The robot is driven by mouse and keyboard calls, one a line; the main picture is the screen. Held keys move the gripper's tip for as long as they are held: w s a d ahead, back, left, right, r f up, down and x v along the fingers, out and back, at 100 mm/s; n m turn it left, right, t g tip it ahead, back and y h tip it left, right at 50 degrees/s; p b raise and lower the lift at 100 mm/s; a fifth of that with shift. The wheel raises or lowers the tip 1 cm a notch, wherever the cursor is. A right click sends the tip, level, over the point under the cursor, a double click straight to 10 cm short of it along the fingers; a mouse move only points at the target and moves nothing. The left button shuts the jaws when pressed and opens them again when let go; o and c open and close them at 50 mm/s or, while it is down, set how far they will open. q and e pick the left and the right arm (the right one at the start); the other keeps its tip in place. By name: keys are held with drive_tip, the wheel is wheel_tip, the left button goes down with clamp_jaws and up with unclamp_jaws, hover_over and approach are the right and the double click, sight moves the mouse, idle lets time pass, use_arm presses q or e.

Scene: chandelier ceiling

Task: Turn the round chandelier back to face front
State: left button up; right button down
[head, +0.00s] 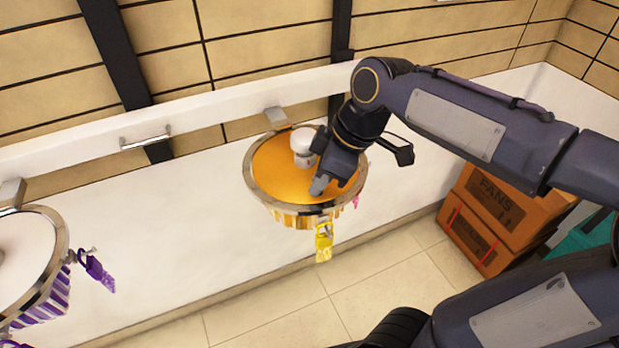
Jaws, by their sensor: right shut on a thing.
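The round chandelier (272,170) hangs at the centre of the head view, below a white beam. It has an orange top, a silver rim and a ribbed golden side. A white knob (302,148) stands on its top. A yellow tag (324,241) hangs at its near edge and a small pink one at its right. My right gripper (319,165) reaches down onto the top beside the knob and is shut on the chandelier. The exact contact is partly hidden by the gripper. My left gripper is not in view.
Another fixture (25,250) with a silver rim, purple striped side and purple tags is at the left edge. The white beam (215,100) with brackets runs behind. Orange boxes (493,205) marked FANS stand on the tiled floor at right. The floor below is clear.

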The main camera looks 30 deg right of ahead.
drive_tip(key=shift+s+d, duration=0.1)
drive_tip(key=shift+d, duration=0.45)
idle(0.4)
drive_tip(key=c, duration=1.4)
unclamp_jaws()
drive_tip(key=shift+o, duration=0.2)
drive_tip(key=v, duration=0.7)
drive_tip(key=shift+r, duration=0.35)
drive_tip(key=shift+d, duration=0.15)
